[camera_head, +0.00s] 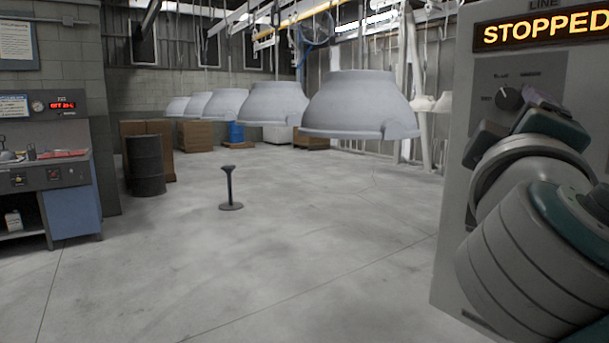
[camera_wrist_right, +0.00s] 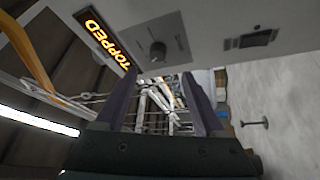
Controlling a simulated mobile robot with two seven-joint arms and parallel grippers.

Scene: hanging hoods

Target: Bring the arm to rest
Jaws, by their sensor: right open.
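My right arm (camera_head: 530,245) comes in from the lower right of the head view, bent up in front of a grey control panel (camera_head: 455,220). My right gripper (camera_head: 514,115) is beside the panel's black knob (camera_head: 508,97), which it partly overlaps in the picture. In the right wrist view the gripper (camera_wrist_right: 160,98) has its two dark fingers spread apart with nothing between them. The knob (camera_wrist_right: 158,51) shows beyond the fingertips there; I cannot tell the exact gap. The lit sign (camera_head: 545,28) on the panel reads STOPPED. My left gripper is not in view.
Several grey hoods (camera_head: 360,105) hang in a row from an overhead line. A black post (camera_head: 229,188) stands on the open concrete floor. A workbench (camera_head: 55,180), a dark drum (camera_head: 146,165) and brown boxes (camera_head: 195,136) are at the left and back.

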